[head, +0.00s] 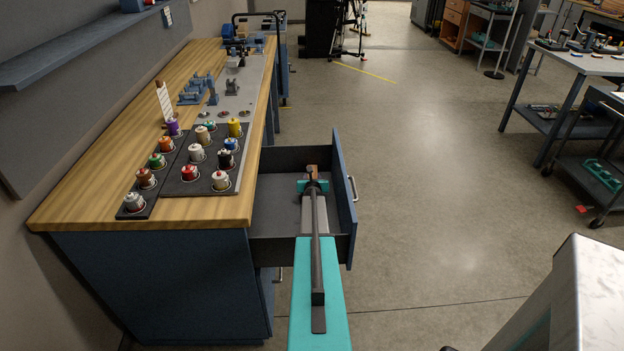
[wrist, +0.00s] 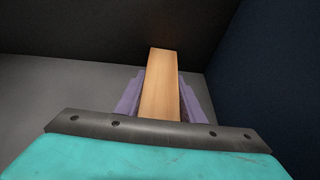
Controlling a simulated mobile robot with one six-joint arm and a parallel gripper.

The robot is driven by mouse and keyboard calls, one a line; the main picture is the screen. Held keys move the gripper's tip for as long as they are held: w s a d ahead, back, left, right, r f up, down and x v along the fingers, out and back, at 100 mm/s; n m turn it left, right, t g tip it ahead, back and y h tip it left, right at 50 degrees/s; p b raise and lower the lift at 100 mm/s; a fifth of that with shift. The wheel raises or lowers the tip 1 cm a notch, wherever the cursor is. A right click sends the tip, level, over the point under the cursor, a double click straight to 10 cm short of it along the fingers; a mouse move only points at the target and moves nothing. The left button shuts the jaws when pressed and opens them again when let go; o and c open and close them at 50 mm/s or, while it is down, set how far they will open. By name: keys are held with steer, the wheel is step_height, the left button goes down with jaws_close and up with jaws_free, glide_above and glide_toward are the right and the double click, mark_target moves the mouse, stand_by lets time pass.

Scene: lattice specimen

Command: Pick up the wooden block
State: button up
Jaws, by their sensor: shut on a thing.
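The wooden block (wrist: 160,85) is a plain light-brown bar. In the wrist view it stands out between the two purple finger pads of my gripper (wrist: 160,97), which is shut on it. In the head view only a small orange-brown bit of the block (head: 312,169) shows past the end of my arm. My gripper (head: 312,184) is inside the open drawer (head: 270,216) of the workbench. My arm hides much of the drawer. I cannot tell whether the block touches the drawer floor.
The drawer's dark walls stand close around my gripper, with its blue front (head: 343,195) on the right. The grey floor (head: 430,170) is open to the right.

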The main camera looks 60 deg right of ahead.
steer(key=shift+s+a+r+p, duration=0.4)
steer(key=shift+a+r, duration=0.2)
steer(key=shift+r, duration=0.2)
steer(key=p+v, duration=0.1)
steer(key=v, duration=1.3)
steer(key=shift+d+r, duration=0.2)
steer(key=shift+r, duration=0.15)
